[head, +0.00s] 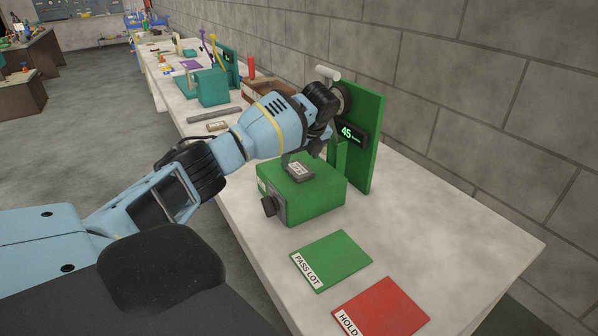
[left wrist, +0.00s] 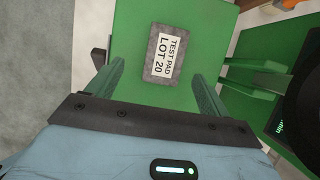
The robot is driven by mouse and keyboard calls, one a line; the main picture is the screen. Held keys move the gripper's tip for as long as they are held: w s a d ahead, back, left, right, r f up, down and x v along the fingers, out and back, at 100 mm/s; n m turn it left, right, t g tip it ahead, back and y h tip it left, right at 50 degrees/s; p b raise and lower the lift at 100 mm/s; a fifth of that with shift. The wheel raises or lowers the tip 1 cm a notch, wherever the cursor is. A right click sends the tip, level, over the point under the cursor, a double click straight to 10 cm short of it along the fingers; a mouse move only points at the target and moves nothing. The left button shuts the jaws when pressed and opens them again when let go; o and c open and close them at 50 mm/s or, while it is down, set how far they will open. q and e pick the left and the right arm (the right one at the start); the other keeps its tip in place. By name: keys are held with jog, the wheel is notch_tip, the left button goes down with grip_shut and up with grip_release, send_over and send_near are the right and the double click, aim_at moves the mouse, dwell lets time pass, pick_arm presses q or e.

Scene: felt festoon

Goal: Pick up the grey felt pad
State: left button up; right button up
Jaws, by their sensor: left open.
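The grey felt pad (head: 299,172) lies flat on top of the green tester block (head: 318,200). It has a white label. In the left wrist view the pad (left wrist: 152,70) reads "TEST PAD LOT 20". My left gripper (head: 304,158) is above the block, close over the pad. In the left wrist view its two fingers (left wrist: 158,72) are spread, one on each side of the pad, with a gap on both sides. The fingers are open and empty. Whether the tips touch the block cannot be told. My right gripper is in neither view.
A green upright panel (head: 362,140) with a display reading 45 stands behind the block. A green "PASS LOT" mat (head: 335,258) and a red "HOLD" mat (head: 388,308) lie in front. A grey bar (head: 213,114) and a teal block (head: 211,88) are farther back. The table's right side is clear.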

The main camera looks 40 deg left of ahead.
aim_at(299, 169)
pick_arm(q)
jog(key=x, duration=0.5)
jog(key=shift+w+d+b, duration=0.1)
jog(key=shift+w+b, duration=0.2)
jog(key=shift+w, duration=0.1)
jog(key=shift+r, duration=0.1)
jog(key=c, duration=1.1)
jog(key=shift+c, duration=0.2)
